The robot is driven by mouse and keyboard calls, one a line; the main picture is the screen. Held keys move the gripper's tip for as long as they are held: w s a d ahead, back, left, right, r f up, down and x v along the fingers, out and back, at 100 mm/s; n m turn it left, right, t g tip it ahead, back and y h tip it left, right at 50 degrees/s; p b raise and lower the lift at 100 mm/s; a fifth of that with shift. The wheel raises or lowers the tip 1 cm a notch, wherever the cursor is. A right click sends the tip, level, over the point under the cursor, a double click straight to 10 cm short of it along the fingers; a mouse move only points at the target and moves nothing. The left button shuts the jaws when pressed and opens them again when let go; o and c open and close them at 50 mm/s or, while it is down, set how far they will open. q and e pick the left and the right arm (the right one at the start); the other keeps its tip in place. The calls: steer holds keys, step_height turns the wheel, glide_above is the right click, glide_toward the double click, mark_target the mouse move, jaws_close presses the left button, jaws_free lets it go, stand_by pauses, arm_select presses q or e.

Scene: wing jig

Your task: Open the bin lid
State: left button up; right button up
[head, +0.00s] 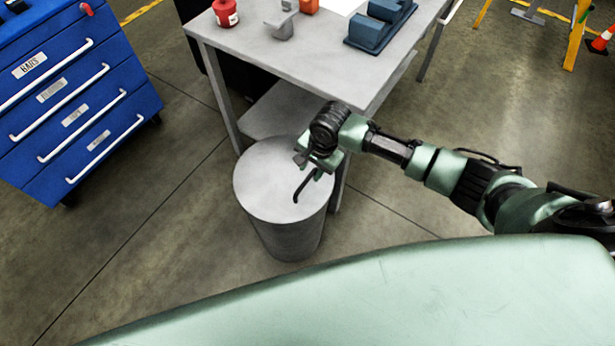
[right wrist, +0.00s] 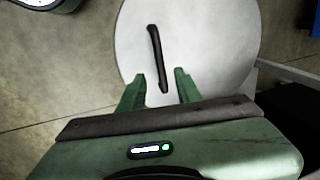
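The bin (head: 288,236) is a grey cylinder standing on the floor by the table corner. Its round flat lid (head: 262,180) lies on top and looks shut. A thin black handle (head: 303,185) sits on the lid; in the right wrist view the handle (right wrist: 157,58) is a slim dark bar. My right gripper (head: 314,170) is over the lid's right part. In the right wrist view its green fingers (right wrist: 160,88) are apart, with the handle's near end in line with the gap between them. Whether they touch it cannot be told. My left gripper is not in view.
A grey table (head: 265,55) stands right behind the bin, with a red container (head: 225,13) and a blue block-like part (head: 381,27) on it. A blue drawer cabinet (head: 75,95) is at the left. The floor between cabinet and bin is clear.

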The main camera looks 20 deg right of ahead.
mark_target(307, 180)
steer(key=f, duration=0.3)
steer(key=w+f, duration=0.1)
steer(key=f, duration=0.1)
steer(key=shift+a+f+b, duration=0.15)
steer(key=shift+a+b, duration=0.15)
steer(key=shift+a, duration=0.05)
steer(key=shift+s, duration=0.1)
jaws_close()
stand_by(1.0)
